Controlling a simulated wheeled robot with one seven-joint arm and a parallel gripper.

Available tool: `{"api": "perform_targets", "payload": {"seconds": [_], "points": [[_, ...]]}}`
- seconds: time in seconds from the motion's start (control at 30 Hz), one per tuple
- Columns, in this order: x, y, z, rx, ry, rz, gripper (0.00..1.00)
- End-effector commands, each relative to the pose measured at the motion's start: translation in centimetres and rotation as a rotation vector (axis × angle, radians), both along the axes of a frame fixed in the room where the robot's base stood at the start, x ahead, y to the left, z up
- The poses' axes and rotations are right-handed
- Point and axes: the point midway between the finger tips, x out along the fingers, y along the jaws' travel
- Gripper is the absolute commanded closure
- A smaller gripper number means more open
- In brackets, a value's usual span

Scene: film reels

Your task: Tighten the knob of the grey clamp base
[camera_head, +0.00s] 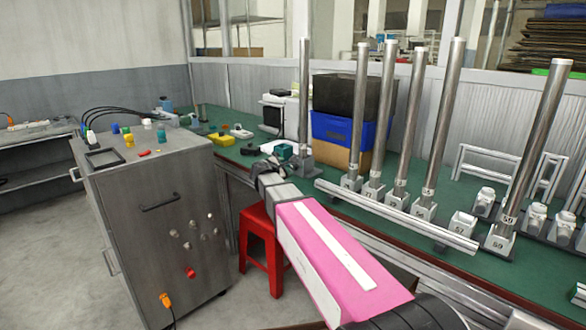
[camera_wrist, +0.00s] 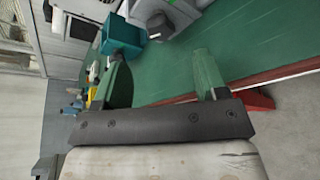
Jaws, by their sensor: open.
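A grey clamp base (camera_head: 304,166) stands on the green table, and a tall upright metal pole (camera_head: 304,95) rises from it. In the wrist view, a grey base (camera_wrist: 188,14) shows at the top, cut off by the frame edge, with a dark round knob (camera_wrist: 160,26) on its near side. My gripper (camera_head: 275,163) is just left of the clamp base in the head view. In the wrist view my gripper (camera_wrist: 161,62) is open, its fingers wide apart with only table between them. The knob lies beyond the fingertips, apart from them. In the head view I cannot make out the knob.
A teal box (camera_wrist: 122,38) is close to one finger, and I cannot tell whether they touch. More bases with poles (camera_head: 397,190) stand to the right, behind a long metal bar (camera_head: 395,215). A red stool (camera_head: 258,240) and a grey cabinet (camera_head: 150,210) stand in front.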

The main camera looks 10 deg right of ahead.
Motion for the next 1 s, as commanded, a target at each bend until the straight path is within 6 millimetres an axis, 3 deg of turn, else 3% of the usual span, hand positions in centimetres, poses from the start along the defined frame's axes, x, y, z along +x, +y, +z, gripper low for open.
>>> {"api": "perform_targets", "payload": {"seconds": [0.1,0.4,0.9,0.97,1.0], "points": [[2.0,-1.3,-0.7,0.000,0.000,-0.001,0.34],[5.4,-4.1,-2.0,0.000,-0.001,-0.001,0.34],[6.4,-5.0,-2.4,0.000,-0.002,0.001,0.34],[6.4,-5.0,-2.4,0.000,-0.001,0.000,0.50],[6.4,-5.0,-2.4,0.000,-0.001,0.000,0.63]]}}
